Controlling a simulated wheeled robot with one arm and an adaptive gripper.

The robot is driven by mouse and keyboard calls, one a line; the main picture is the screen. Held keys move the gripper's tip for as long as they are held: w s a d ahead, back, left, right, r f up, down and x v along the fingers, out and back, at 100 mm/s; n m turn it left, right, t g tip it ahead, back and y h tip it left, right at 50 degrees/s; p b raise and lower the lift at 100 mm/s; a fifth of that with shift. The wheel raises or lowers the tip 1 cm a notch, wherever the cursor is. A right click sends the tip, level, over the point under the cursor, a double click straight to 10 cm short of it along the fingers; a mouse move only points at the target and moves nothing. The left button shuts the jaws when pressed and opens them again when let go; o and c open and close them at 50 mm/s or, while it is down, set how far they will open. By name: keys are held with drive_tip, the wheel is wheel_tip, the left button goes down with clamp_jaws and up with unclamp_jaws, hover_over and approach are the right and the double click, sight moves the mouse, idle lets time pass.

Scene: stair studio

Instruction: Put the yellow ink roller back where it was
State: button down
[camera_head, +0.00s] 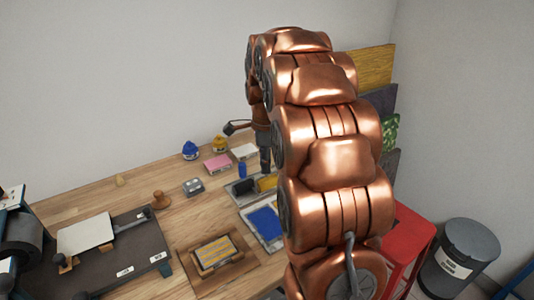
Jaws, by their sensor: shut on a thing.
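My gripper (265,165) points down over the back right of the wooden table, partly hidden by my own copper arm. It is shut on the yellow ink roller (267,183), whose yellow part shows just below the fingertips. The roller's handle and right side are hidden, and I cannot tell whether it touches the surface under it.
A tray with blue ink (264,223) lies in front. My arm hides the table's right end.

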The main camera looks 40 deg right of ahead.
drive_tip(key=w+d+f+p, duration=0.4)
drive_tip(key=w+d, duration=0.2)
drive_tip(key=w, duration=0.1)
drive_tip(key=shift+f, duration=0.25)
idle(0.5)
drive_tip(key=shift+f, duration=0.5)
drive_tip(key=c, duration=1)
unclamp_jaws()
drive_tip(key=shift+o, duration=0.2)
